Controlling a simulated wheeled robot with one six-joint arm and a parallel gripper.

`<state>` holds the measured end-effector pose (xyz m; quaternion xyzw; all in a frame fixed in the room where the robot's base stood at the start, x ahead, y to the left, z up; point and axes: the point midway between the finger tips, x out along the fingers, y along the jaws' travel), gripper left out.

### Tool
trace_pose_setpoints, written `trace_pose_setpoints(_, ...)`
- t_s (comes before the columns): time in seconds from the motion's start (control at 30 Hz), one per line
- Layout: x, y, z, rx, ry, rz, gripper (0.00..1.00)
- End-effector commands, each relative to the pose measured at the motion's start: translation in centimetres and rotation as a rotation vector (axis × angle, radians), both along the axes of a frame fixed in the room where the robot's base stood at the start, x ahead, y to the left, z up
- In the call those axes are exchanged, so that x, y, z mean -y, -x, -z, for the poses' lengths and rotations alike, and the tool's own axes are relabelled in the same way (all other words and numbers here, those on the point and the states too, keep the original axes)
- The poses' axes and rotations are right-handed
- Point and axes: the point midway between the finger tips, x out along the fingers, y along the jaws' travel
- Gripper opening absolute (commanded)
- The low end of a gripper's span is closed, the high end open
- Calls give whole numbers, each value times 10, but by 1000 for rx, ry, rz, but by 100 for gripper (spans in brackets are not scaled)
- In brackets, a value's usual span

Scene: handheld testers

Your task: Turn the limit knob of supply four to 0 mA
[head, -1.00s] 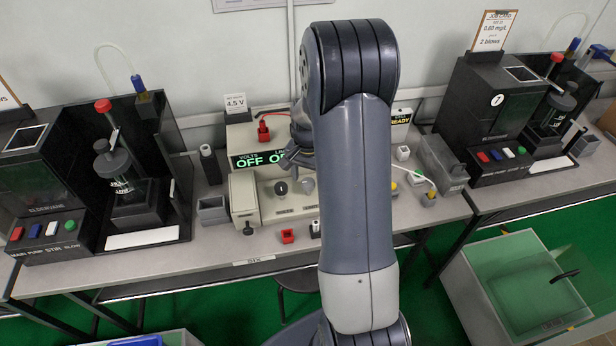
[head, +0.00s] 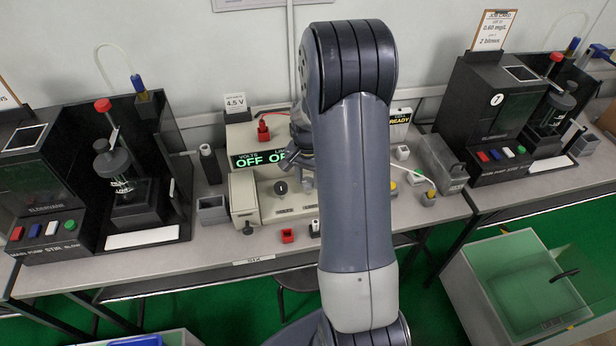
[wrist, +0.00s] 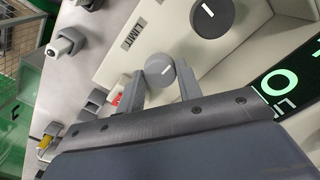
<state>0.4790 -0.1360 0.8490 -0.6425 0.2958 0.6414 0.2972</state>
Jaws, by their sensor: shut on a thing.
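The power supply (head: 245,197) is a beige box on the bench, with a green display (head: 258,160) reading "OFF" on the left; my arm covers the rest. The supply's number is not readable.
A red block (head: 288,236) and a small white-topped part (head: 315,228) stand at the bench front. A grey open box (head: 212,209) is left of the supply. A black tester (head: 135,190) stands at left, another (head: 497,110) at right.

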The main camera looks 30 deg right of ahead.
Motion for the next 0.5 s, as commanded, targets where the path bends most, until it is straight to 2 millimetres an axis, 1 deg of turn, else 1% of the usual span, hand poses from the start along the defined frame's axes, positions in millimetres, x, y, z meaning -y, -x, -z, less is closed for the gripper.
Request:
trace_pose_setpoints(0.27, 0, 0, 0, 0, 0, -62, 11)
trace_pose_setpoints(0.5, 0, 0, 0, -1, 2, -224, 11)
